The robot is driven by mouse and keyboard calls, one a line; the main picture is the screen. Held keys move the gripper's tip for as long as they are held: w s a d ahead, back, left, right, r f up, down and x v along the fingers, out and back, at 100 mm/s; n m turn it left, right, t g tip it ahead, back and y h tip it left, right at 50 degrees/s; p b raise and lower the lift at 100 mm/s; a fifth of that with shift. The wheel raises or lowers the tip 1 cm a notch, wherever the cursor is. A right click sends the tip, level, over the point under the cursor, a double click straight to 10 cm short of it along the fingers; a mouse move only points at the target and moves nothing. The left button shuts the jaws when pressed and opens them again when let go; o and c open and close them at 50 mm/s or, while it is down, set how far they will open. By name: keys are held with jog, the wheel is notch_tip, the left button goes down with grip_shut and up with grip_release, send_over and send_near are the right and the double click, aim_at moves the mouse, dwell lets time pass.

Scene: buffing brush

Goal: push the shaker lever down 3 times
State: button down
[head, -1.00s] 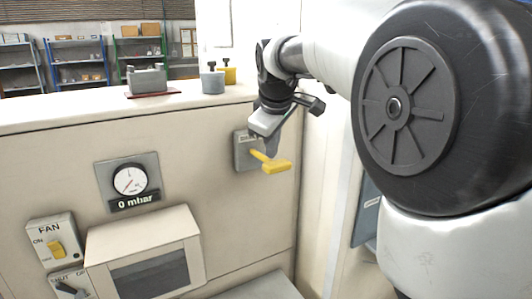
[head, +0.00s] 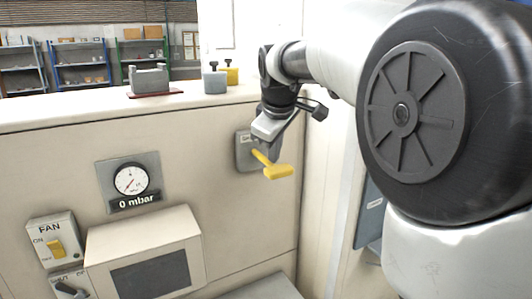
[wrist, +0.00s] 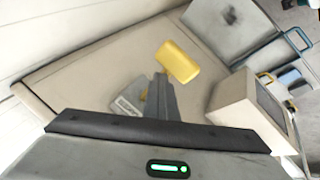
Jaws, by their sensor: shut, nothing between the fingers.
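The shaker lever is a yellow T-shaped handle (head: 278,172) that sticks out from a small grey plate (head: 243,152) on the beige panel. My gripper (head: 262,150) is shut and empty, pointing down from above at the lever's stem, close to the plate. Whether the fingertips touch the stem is hard to tell. In the wrist view the yellow handle (wrist: 177,62) lies just beyond the shut fingers (wrist: 161,95), and part of the labelled plate (wrist: 128,106) shows beside them. The stem is mostly hidden by the fingers there.
Left of the lever are a pressure gauge (head: 130,180) reading "0 mbar", a FAN switch (head: 53,240) and a boxed screen (head: 150,275). Open air lies in front of the panel.

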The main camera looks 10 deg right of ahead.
aim_at(270, 163)
jog(key=shift+s+d+f, duration=0.1)
jog(key=shift+d, duration=0.05)
dwell(0.4)
jog(key=shift+w+r+p, duration=0.25)
jog(key=shift+r+p, duration=0.95)
jog(key=shift+w+r+p, duration=0.2)
jog(key=shift+r+p, duration=0.95)
jog(key=shift+r, duration=0.05)
jog(key=shift+w+a, duration=0.1)
jog(key=shift+a, duration=0.1)
jog(key=r+p, duration=0.3)
jog(key=w+r+p, duration=0.1)
jog(key=p, duration=0.1)
jog(key=shift+w+a+r, duration=0.1)
jog(key=shift+a+r, duration=0.15)
jog(key=shift+r, duration=0.15)
